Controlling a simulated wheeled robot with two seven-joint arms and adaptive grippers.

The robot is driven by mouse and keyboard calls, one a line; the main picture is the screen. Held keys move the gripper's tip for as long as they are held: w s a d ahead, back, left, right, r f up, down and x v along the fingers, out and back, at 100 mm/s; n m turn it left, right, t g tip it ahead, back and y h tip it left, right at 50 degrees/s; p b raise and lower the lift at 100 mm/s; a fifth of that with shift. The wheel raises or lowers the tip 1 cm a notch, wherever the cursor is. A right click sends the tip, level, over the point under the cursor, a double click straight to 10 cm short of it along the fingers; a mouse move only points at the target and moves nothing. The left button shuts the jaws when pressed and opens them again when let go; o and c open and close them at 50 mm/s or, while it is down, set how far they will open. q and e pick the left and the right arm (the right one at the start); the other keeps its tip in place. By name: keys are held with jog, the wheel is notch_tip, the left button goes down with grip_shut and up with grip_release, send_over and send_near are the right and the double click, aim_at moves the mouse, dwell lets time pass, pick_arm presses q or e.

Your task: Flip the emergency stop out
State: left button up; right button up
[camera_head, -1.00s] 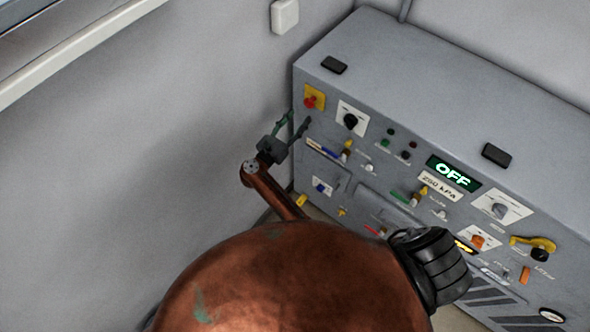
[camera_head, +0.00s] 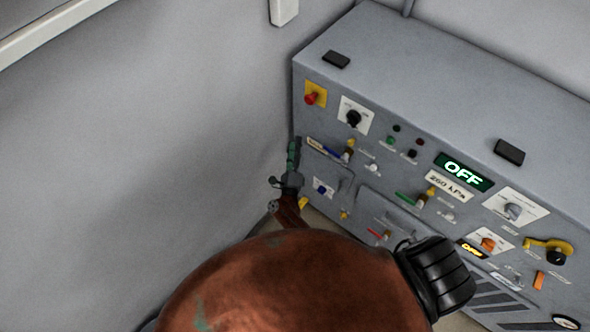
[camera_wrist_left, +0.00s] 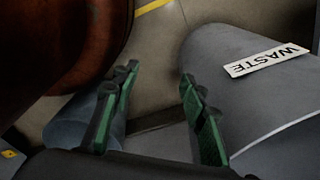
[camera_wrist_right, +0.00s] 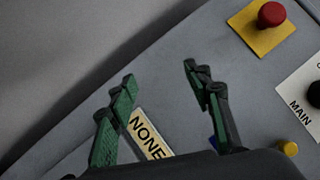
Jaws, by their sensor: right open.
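The emergency stop is a red knob (camera_head: 311,98) on a yellow plate (camera_head: 318,90) at the upper left of the grey panel's front. In the right wrist view the knob (camera_wrist_right: 271,14) stands out from its plate at the top right. My right gripper (camera_head: 293,152) is below the knob and apart from it, beside the panel's left edge. In the right wrist view its green-padded fingers (camera_wrist_right: 159,84) are spread with nothing held between them. My left gripper (camera_wrist_left: 158,95) shows only in its wrist view, open and empty, near a grey cylinder.
The grey cabinet (camera_head: 440,75) carries a MAIN switch (camera_head: 353,118), an OFF display (camera_head: 464,171), several small valves and a yellow handle (camera_head: 550,247). A wall stands close at its left. The grey cylinder (camera_wrist_left: 270,105) is labelled WASTE. My rust-coloured arm covers the lower middle.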

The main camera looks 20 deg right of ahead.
pick_arm(q)
jog(key=shift+s+f+b, duration=0.2)
jog(key=shift+f+b, duration=0.9)
jog(key=shift+f, duration=0.15)
pick_arm(e)
notch_tip(320, 180, down, 12)
jog(key=s+a+n+y, duration=0.1)
jog(key=s+n+y, duration=0.2)
jog(key=n+y, duration=0.2)
jog(key=shift+f+n, duration=0.25)
jog(key=shift+n, duration=1.25)
jog(key=shift+a, duration=0.1)
